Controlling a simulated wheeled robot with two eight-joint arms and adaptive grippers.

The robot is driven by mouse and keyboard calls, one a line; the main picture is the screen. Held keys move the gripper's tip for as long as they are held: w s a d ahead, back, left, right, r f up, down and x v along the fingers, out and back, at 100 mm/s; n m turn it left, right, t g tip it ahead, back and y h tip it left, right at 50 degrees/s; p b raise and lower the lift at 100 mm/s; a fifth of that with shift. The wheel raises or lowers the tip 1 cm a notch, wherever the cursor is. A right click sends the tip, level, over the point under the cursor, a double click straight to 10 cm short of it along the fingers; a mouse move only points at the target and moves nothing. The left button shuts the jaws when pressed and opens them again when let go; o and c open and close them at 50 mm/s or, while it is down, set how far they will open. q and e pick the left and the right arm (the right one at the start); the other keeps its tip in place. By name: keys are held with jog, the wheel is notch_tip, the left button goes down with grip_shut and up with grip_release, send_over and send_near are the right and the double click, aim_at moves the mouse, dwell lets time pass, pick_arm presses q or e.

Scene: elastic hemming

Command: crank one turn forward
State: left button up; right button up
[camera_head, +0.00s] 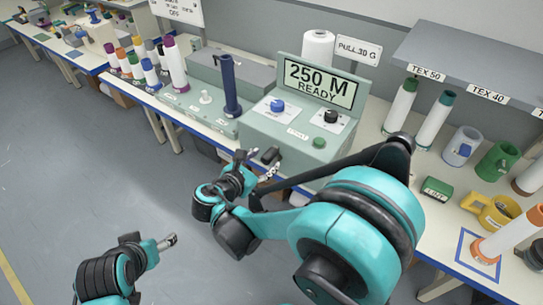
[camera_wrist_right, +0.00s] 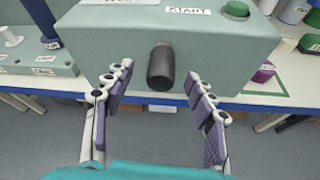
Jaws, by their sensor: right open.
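The pale green machine (camera_head: 262,128) stands on the table with a display (camera_head: 318,84) reading "250 M READY". A black cylindrical handle (camera_wrist_right: 161,67) sticks out from its front; it also shows in the head view (camera_head: 270,155). My right gripper (camera_head: 257,163) is open at the machine's front. In the right wrist view its two fingers stand left and right of the handle, with a gap on both sides. The rest of the crank is not clearly seen. My left gripper (camera_head: 169,241) is over the floor, away from the table; its finger opening is unclear.
A blue knob (camera_head: 278,105), a black knob (camera_head: 330,116) and a green button (camera_head: 319,143) sit on the machine. A dark blue post (camera_head: 229,85) rises to its left. The floor in front is clear.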

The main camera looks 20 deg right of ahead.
jog(key=p+v, duration=0.1)
jog(key=v, duration=0.5)
jog(key=shift+a+p, duration=0.15)
jog(key=shift+p, duration=0.15)
jog(key=shift+s, duration=0.1)
